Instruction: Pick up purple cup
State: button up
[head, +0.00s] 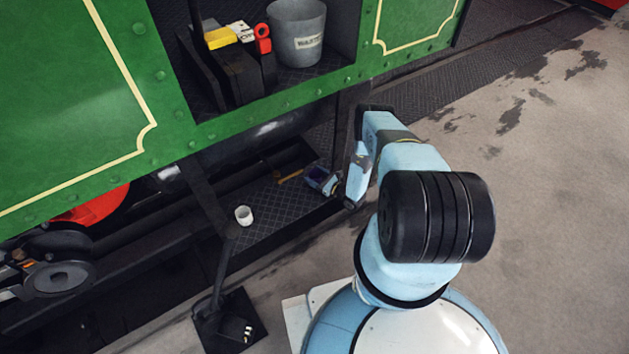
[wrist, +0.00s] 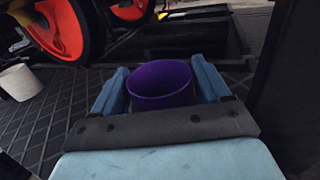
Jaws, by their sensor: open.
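The purple cup (wrist: 160,84) stands upright in the wrist view, between the two blue fingers of my gripper (wrist: 161,79). The fingers are open, one on each side of the cup. Whether they touch it is hard to tell. The near lower part of the cup is hidden behind the gripper's dark front. In the head view my gripper (head: 322,180) is low over the dark tread-plate step, and only a small dark purple patch of the cup (head: 318,174) shows there.
A white cup (head: 244,215) stands on the step (head: 262,226) to the left and shows in the wrist view (wrist: 19,82). A thin yellow-brown bar (head: 290,176) lies left of my gripper. The green tram side (head: 200,140) overhangs the step, with a grey bucket (head: 297,35) above.

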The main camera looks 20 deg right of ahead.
jog(key=shift+w+a, duration=0.15)
jog(key=shift+w, duration=0.05)
jog(key=c, duration=0.8)
jog(key=shift+o, duration=0.2)
